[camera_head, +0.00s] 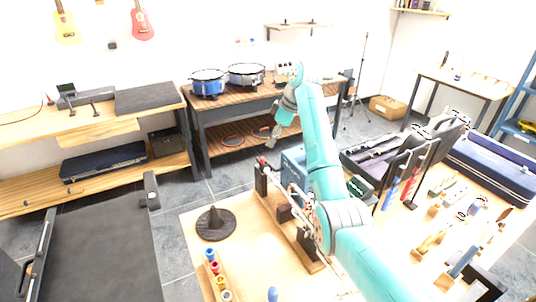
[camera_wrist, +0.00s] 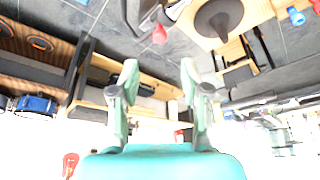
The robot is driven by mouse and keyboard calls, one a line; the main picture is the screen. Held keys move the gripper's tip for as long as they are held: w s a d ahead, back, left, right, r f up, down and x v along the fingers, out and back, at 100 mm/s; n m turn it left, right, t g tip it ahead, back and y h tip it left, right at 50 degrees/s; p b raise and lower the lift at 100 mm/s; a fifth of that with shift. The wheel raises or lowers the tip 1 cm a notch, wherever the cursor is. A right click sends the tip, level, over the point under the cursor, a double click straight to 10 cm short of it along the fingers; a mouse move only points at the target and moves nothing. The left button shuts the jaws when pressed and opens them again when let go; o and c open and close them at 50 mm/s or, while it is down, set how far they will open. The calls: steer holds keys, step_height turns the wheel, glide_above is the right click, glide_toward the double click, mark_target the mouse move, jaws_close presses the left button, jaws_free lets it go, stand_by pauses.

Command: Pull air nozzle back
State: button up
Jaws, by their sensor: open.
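My gripper (camera_head: 274,138) is raised above the far end of the light wood bench, in front of the dark workbench with drums. In the wrist view my gripper (camera_wrist: 159,66) has its two teal fingers spread, with nothing between them. A small red-tipped part (camera_head: 263,161) stands at the far end of a long fixture on the bench, below my gripper and apart from it. It may be the air nozzle, but I cannot tell. A red tip (camera_wrist: 160,36) also shows beyond the fingers in the wrist view, near the top.
A dark cone on a round base (camera_head: 214,224) stands on the bench's left part. Several coloured pieces (camera_head: 212,262) line its front left. Hand tools (camera_head: 440,232) lie to the right. A blue drum (camera_head: 208,82) sits on the rear workbench. Grey floor is open between the benches.

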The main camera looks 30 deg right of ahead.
mark_target(263, 158)
steer(key=x, duration=0.9)
jaws_close()
